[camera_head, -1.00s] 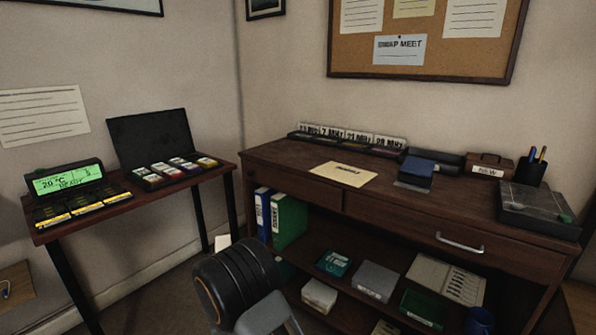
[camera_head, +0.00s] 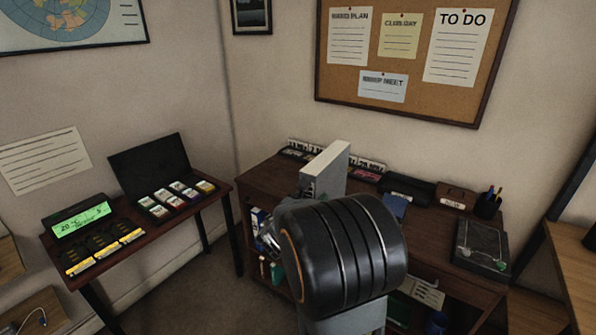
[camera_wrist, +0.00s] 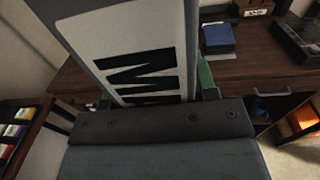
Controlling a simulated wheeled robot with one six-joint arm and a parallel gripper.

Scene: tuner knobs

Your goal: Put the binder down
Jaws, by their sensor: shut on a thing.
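A grey binder (camera_head: 325,172) stands up above my arm in the head view, in front of the desk. In the wrist view the binder (camera_wrist: 125,45) fills the upper middle, tilted, with large black letters on a white label. My gripper (camera_wrist: 150,98) is shut on its lower part. The brown desk (camera_head: 262,182) lies behind and below the binder. The binder appears held in the air; its lower end is hidden.
A blue box (camera_head: 395,206), a black tray (camera_head: 407,189), a pen cup (camera_head: 488,205) and a grey flat device (camera_head: 481,247) stand on the desk's right half. A side table (camera_head: 192,208) at left holds small boxes and a lit display (camera_head: 80,221).

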